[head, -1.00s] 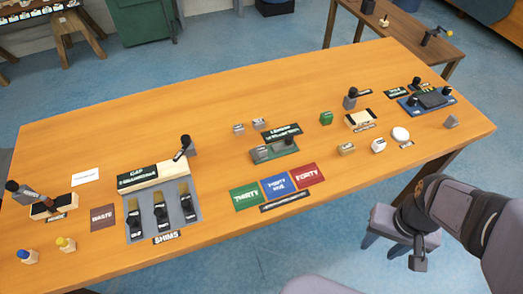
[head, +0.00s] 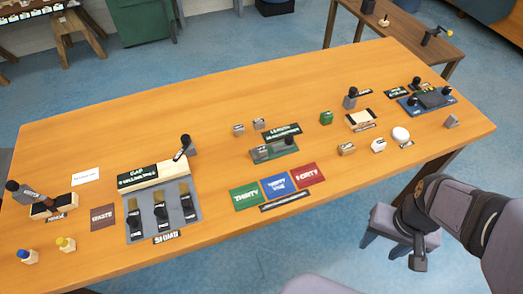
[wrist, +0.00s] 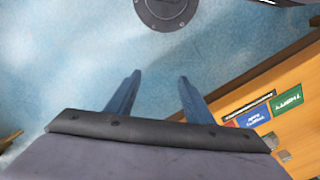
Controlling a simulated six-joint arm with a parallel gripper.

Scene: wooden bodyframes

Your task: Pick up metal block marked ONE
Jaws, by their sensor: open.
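Small grey metal blocks stand on the wooden table in the head view: a pair (head: 239,130) at the back middle and a lone one (head: 452,121) near the right end. Two more small pale blocks (head: 346,148) sit right of the middle. Their markings are too small to read, so I cannot tell which is marked ONE. My gripper (wrist: 158,92) shows two blue fingers spread apart in the wrist view, with nothing between them but blue floor. It is off the table's front edge, away from the blocks.
The wooden table (head: 300,90) holds a grey shim tray (head: 178,222), green, blue and red label cards (head: 279,187), a green block (head: 326,118), a white round piece (head: 401,134) and a blue fixture (head: 411,108). The table's back left is clear.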

